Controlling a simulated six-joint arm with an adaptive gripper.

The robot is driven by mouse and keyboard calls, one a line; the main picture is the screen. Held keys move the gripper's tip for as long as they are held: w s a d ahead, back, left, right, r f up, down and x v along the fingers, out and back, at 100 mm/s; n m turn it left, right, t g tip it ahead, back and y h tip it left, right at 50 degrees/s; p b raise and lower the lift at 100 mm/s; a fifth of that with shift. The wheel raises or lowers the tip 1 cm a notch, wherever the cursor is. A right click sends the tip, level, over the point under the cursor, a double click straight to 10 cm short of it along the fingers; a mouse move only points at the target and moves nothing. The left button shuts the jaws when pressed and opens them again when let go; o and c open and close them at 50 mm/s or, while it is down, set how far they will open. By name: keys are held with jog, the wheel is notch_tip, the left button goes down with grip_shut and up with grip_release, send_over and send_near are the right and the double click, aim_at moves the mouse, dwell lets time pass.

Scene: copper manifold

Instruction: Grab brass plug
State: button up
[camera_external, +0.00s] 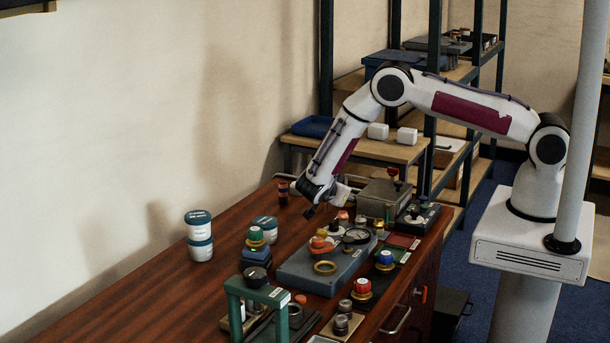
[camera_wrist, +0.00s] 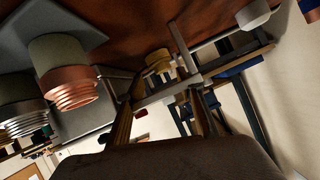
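A small yellow, brass-looking part (camera_wrist: 158,62), likely the brass plug, shows in the upper middle of the wrist view. It lies beyond the gap between my fingers, and I see no contact. In the wrist view my gripper (camera_wrist: 166,98) has its two fingers spread apart with nothing clearly held between them. In the outside view my gripper (camera_external: 316,200) hangs low over the far part of the bench, pointing down. I cannot single out the brass plug there among the small crowded parts. A copper threaded plug (camera_wrist: 72,85) and a steel threaded one (camera_wrist: 22,110) are at the left of the wrist view.
A grey metal box (camera_external: 384,198) stands right of my gripper. White tubs (camera_external: 200,240) stand at the left. The bench's left side is mostly clear.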

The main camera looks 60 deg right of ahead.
jog(key=shift+x, duration=2.3)
jog(key=c, duration=0.9)
